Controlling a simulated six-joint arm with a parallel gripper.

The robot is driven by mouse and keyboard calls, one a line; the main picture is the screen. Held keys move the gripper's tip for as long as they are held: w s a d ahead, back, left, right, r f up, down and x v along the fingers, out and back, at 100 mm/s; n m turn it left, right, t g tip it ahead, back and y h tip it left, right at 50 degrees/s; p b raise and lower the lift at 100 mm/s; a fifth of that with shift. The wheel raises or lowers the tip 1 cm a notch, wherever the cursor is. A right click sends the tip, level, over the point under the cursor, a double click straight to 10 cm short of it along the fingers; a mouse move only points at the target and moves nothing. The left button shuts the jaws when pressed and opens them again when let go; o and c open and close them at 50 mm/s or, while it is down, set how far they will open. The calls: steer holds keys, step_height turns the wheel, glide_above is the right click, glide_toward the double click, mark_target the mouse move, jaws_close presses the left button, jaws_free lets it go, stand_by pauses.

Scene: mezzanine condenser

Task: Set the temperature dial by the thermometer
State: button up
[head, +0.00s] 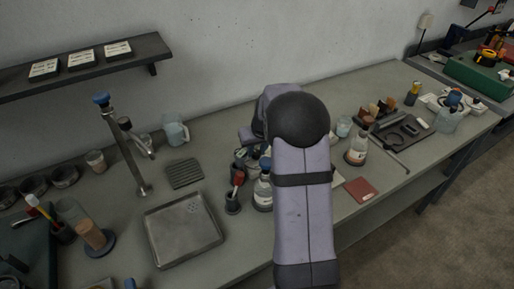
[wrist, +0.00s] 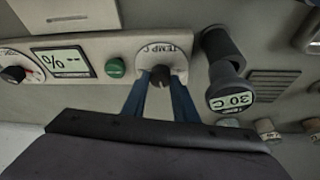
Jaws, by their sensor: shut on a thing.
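In the wrist view, the temperature dial is a dark knob (wrist: 160,76) on a pale round plate marked "TEMP C". My gripper (wrist: 160,84) has its two blue fingers on either side of the knob and is shut on it. The thermometer (wrist: 231,92) is a dark cylinder just right of the dial, its display showing "30 C" upside down. In the head view my arm covers the dial, the thermometer and my gripper.
Left of the dial in the wrist view are a green button (wrist: 116,67), a "%" display (wrist: 66,62) and another dark knob (wrist: 14,74). In the head view, bottles and cups crowd around my arm. A metal tray (head: 183,256) lies at the left.

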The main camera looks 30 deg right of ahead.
steer(key=shift+r+m+h+p, duration=0.1)
steer(key=shift+m+h+p, duration=0.4)
steer(key=shift+m, duration=0.6)
steer(key=o, duration=1.1)
steer(key=shift+c, duration=0.2)
steer(key=b+v, duration=0.2)
steer(key=v, duration=0.5)
steer(key=shift+r, duration=0.15)
steer(key=shift+w+a, duration=0.1)
